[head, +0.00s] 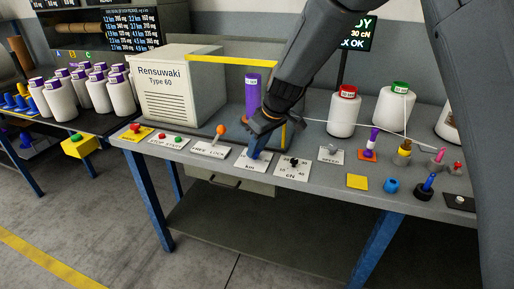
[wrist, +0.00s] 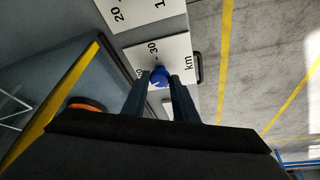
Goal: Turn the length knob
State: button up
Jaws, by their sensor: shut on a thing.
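The length knob (wrist: 158,77) is blue and stands on a white plate marked "km" (wrist: 178,62). In the wrist view my gripper (wrist: 161,82) has one finger on each side of the knob and is shut on it. In the head view my gripper (head: 256,153) points down over the km plate (head: 249,165), and the fingers hide the knob there. The white pointer mark on the knob shows only in part. Some of the plate's scale numbers are hidden behind the fingers.
The cN knob plate (head: 292,168) is just right of the km plate, and the lever plate with an orange ball (head: 220,130) is just left. A purple tube (head: 252,92) and a yellow bar (head: 232,61) stand behind my gripper. White cones (head: 344,112) stand at the back right.

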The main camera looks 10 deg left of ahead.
jog(key=o, duration=1.1)
jog(key=shift+c, duration=0.2)
jog(key=b+v, duration=0.1)
jog(key=v, duration=0.6)
jog(key=shift+d+r, duration=0.2)
jog(key=shift+r, duration=0.15)
jog(key=shift+s, duration=0.1)
